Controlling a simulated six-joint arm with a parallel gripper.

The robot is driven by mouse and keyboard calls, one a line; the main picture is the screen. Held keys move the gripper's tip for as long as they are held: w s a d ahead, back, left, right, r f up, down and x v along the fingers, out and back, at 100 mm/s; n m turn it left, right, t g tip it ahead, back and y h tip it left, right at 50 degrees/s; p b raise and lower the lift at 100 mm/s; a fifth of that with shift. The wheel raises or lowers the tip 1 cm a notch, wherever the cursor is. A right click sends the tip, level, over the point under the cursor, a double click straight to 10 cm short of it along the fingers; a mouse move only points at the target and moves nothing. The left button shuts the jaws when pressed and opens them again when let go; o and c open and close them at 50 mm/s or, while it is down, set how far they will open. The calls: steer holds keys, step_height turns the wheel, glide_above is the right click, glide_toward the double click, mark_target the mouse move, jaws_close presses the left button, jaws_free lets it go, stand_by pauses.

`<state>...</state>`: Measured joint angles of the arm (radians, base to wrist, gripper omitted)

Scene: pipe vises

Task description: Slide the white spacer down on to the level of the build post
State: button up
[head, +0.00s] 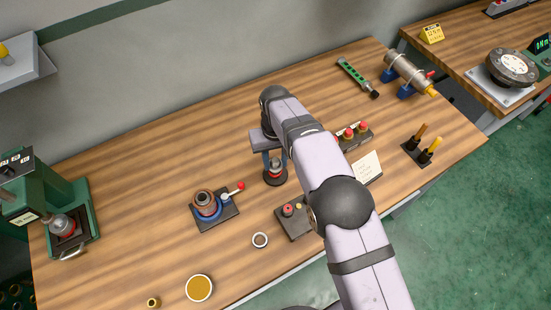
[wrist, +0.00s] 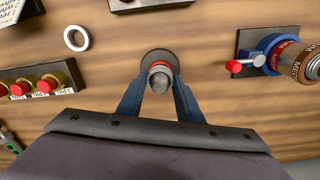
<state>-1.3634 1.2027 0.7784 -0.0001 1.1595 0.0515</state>
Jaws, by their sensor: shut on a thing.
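The build post stands on a round dark base (head: 276,180) near the middle of the bench; the base also shows in the wrist view (wrist: 157,55). A red ring (wrist: 160,66) sits low around the post. In the head view my arm and gripper (head: 276,162) partly cover the post from above.
A blue vise (head: 208,208) holding a copper-coloured pipe, with a red-knobbed lever, stands left of the post. A loose pale ring (head: 260,240) lies in front. A dark box with a red button (head: 292,222) and a several-button panel (head: 353,135) are nearby.

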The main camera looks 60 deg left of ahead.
mark_target(276, 160)
steer(key=shift+f+b, duration=0.55)
steer(key=shift+f, duration=0.35)
steer(key=o, duration=1.1)
steer(key=shift+r+b, duration=1.4)
steer(key=shift+r, duration=2.35)
